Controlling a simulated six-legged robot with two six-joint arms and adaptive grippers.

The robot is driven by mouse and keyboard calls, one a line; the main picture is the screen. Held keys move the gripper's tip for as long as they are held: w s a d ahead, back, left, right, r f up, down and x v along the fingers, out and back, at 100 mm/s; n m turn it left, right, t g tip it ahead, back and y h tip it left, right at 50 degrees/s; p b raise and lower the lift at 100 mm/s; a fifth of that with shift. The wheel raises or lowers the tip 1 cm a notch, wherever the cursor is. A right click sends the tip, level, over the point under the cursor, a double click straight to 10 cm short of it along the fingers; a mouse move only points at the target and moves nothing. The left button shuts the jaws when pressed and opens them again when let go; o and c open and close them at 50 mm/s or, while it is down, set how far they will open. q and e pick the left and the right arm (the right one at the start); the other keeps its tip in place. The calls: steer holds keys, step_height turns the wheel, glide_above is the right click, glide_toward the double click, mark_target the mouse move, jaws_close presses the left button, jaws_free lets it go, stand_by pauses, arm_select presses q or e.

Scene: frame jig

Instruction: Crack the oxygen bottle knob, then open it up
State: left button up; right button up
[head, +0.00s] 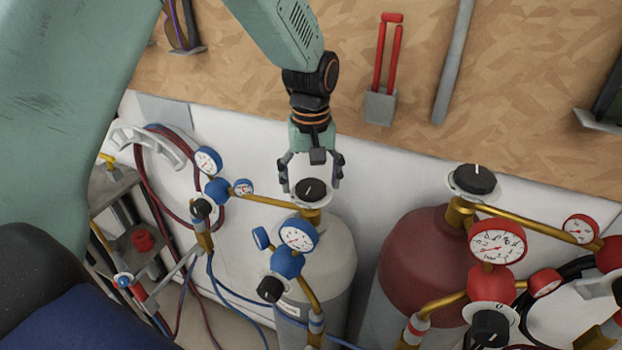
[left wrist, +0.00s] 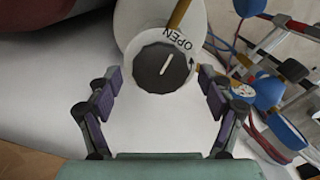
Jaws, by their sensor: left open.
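The oxygen bottle (head: 330,258) is the grey-white cylinder with blue gauges in the middle of the head view. Its black knob (head: 310,189) with a white pointer line sits on top. In the left wrist view the knob (left wrist: 161,68) sits on a pale disc marked OPEN with an arrow. My left gripper (head: 310,178) is over the knob with its fingers spread to either side. In the left wrist view the open fingers (left wrist: 160,92) show on both sides, apart from the knob. My right gripper is not in view.
A dark red bottle (head: 420,262) with its own black knob (head: 474,179) and red gauges (head: 497,243) stands to the right. Blue gauges (head: 298,236) and brass pipes sit in front of the oxygen bottle. A wooden board (head: 540,90) is behind, and hoses hang at left.

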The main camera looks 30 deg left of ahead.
mark_target(311, 186)
arm_select(q)
steer(key=shift+r, duration=0.15)
step_height(311, 186, up, 12)
stand_by(0.3)
step_height(311, 186, down, 12)
steer(key=shift+f, duration=0.2)
stand_by(0.7)
